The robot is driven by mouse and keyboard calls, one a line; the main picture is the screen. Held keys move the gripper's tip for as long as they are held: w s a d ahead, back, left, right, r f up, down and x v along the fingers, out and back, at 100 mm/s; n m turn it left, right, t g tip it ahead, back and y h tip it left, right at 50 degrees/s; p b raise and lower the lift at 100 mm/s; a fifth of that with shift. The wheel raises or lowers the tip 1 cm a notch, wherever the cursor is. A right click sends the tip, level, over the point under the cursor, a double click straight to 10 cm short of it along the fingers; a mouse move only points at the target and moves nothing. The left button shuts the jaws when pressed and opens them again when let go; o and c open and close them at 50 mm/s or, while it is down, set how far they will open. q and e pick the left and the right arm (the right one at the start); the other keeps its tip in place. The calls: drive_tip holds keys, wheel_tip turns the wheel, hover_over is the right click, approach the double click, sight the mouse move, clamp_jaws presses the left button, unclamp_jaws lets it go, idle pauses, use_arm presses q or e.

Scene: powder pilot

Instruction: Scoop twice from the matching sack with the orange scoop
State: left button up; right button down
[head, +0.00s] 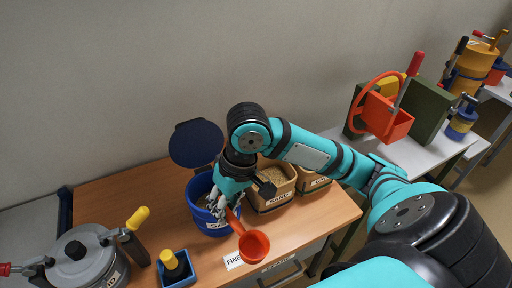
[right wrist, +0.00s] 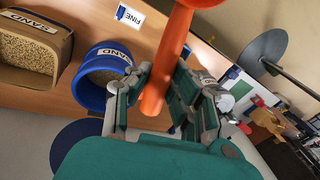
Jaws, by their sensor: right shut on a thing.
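My right gripper (head: 228,205) is shut on the handle of the orange scoop (head: 254,246), beside the blue bucket. The scoop's bowl hangs near the table's front edge; I see only orange inside it. In the right wrist view, the fingers (right wrist: 162,98) close around the scoop's handle (right wrist: 166,62). An open paper sack labelled SAND (head: 273,203) stands right of the bucket, with tan grains inside; it also shows in the right wrist view (right wrist: 28,77). A second sack (head: 312,185) stands further right, partly hidden by my arm. My left gripper is out of view.
The blue bucket (head: 197,188), labelled SAND in the wrist view, has its lid (head: 196,143) raised. A FINE card (head: 234,261) lies at the front edge. A grey lidded vessel (head: 82,268) and a small blue holder (head: 176,279) stand left. Bare wood (head: 115,197) lies behind them.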

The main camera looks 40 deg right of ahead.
idle(0.7)
drive_tip(key=c, duration=1.7)
unclamp_jaws()
drive_tip(key=shift+c, duration=0.2)
clamp_jaws()
